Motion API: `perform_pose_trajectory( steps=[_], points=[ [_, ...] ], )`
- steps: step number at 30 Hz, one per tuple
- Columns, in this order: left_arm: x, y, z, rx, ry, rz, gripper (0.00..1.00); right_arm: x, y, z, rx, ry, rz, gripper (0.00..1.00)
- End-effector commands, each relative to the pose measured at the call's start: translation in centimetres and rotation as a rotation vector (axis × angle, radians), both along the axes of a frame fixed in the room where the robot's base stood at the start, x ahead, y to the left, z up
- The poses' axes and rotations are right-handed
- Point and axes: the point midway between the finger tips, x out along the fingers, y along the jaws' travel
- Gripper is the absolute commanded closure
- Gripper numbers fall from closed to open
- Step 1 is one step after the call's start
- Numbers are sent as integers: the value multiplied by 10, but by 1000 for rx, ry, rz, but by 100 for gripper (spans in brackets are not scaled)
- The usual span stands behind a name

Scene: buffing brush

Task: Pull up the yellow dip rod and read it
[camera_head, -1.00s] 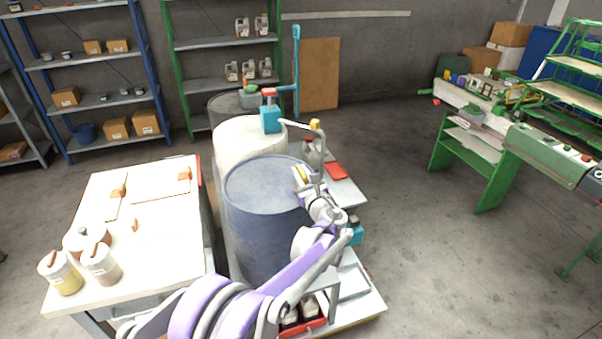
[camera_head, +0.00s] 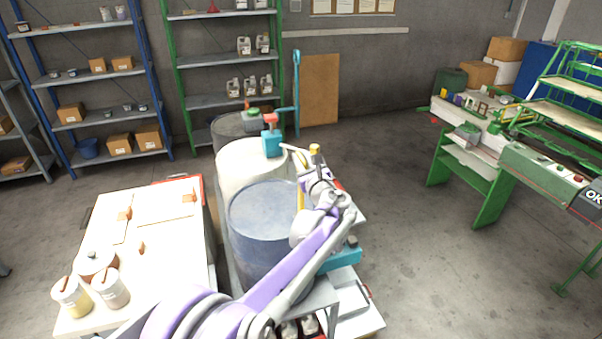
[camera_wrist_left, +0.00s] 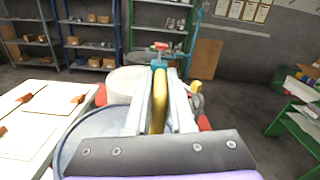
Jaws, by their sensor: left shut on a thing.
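The yellow dip rod (camera_head: 300,196) stands upright above the blue drum (camera_head: 262,212), a length of it showing under my gripper. My left gripper (camera_head: 303,160) is raised over the drum's right side and shut on the rod's upper part. In the left wrist view the yellow rod (camera_wrist_left: 159,100) runs between the two pale fingers. Whether the rod's lower end is still inside the drum is hard to tell, and I cannot make out any marks on it. My right gripper is not in view.
A white drum (camera_head: 249,165) with a teal pump (camera_head: 272,143) stands behind the blue drum. A yellow-capped grey fitting (camera_head: 315,150) is close to my gripper's right. A white-topped bench (camera_head: 165,235) with jars (camera_head: 110,287) is at left.

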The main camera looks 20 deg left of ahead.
Motion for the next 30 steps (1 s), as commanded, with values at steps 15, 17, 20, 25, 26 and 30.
perform_pose_trajectory(
  steps=[15, 17, 20, 25, 26, 30],
  points=[
    [1, -1, 125, 1, -5, -1, 100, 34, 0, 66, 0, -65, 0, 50],
    [1, -1, 130, 1, -5, -1, 100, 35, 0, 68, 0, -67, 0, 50],
    [1, -1, 134, 0, -3, -2, 100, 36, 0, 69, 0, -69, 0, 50],
    [0, -1, 135, 0, 0, -1, 100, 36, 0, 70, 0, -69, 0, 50],
    [0, -1, 134, 0, 0, -1, 100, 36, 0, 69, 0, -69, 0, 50],
    [0, -1, 134, 0, 0, -1, 100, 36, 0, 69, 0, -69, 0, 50]
  ],
)
